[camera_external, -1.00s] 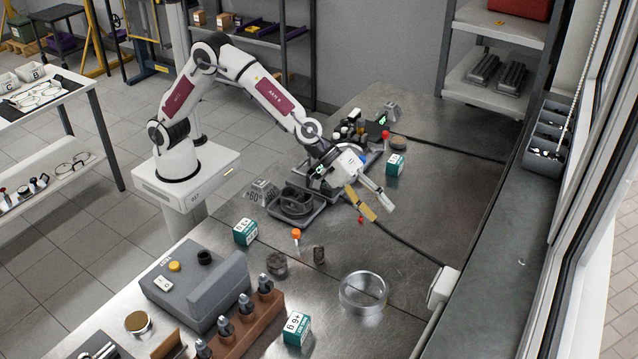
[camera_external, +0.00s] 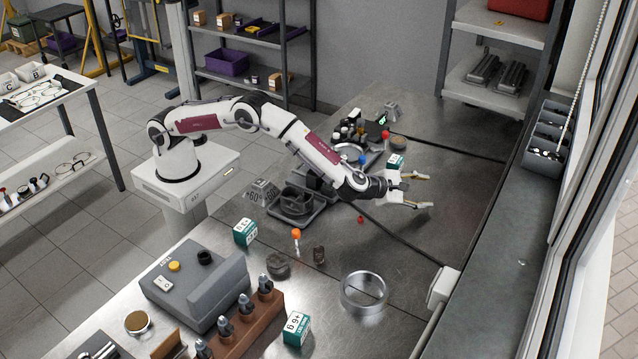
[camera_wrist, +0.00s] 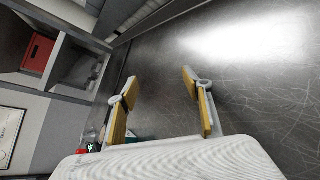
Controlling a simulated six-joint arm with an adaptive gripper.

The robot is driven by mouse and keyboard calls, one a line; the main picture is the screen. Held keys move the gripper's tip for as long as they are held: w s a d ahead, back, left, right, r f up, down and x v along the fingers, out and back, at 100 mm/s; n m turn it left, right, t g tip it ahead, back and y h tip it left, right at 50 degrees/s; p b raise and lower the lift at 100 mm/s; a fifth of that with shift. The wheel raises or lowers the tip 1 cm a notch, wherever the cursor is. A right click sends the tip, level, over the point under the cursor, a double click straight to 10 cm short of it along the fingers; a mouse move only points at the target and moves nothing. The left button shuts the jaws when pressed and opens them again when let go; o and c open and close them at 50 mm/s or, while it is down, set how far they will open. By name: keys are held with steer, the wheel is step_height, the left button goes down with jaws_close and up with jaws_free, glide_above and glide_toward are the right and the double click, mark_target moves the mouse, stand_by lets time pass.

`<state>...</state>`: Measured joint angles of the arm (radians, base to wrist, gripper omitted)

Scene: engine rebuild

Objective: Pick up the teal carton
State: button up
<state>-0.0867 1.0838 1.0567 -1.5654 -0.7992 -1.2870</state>
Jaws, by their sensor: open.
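Three teal and white cartons stand on the metal bench in the external view: one at the back (camera_external: 396,161), one in the middle left (camera_external: 246,232) and one at the front (camera_external: 297,328). My gripper (camera_external: 424,191) is open and empty, its fingers pointing right over the bench, just in front of the back carton in the picture. In the wrist view my gripper (camera_wrist: 158,75) shows its two yellow-padded fingers wide apart with bare bench between them. A small teal patch (camera_wrist: 133,134) shows low behind the left finger, mostly hidden; I cannot tell which carton it is.
A grey block fixture (camera_external: 195,285) is at the front left. A black cable crosses the bench. The right part of the bench is clear.

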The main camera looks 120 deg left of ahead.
mark_target(394, 161)
steer(key=s+a+n+g, duration=0.1)
steer(key=n, duration=0.1)
steer(key=s+a+n+g+y, duration=0.1)
steer(key=s+n, duration=0.1)
steer(key=n, duration=0.1)
steer(key=s+a+r+n+g+y, duration=0.1)
steer(key=s+n+g, duration=0.1)
steer(key=n, duration=0.1)
steer(key=shift+s+a, duration=0.25)
steer(key=shift+a, duration=0.1)
steer(key=s+n+g, duration=0.1)
steer(key=s+n, duration=0.1)
steer(key=s+n+g, duration=0.2)
steer(key=s+r+n+g, duration=0.1)
steer(key=s+n, duration=0.2)
steer(key=shift+a, duration=0.3)
steer(key=shift+s+r+n+g, duration=0.2)
steer(key=shift+s+n+g, duration=0.2)
steer(key=shift+n, duration=0.2)
steer(key=shift+a, duration=0.1)
steer(key=shift+x, duration=1.25)
steer(key=shift+s+f+x, duration=0.1)
steer(key=shift+x, duration=1.2)
steer(key=shift+s+f+x, duration=0.15)
steer(key=shift+x, duration=1.15)
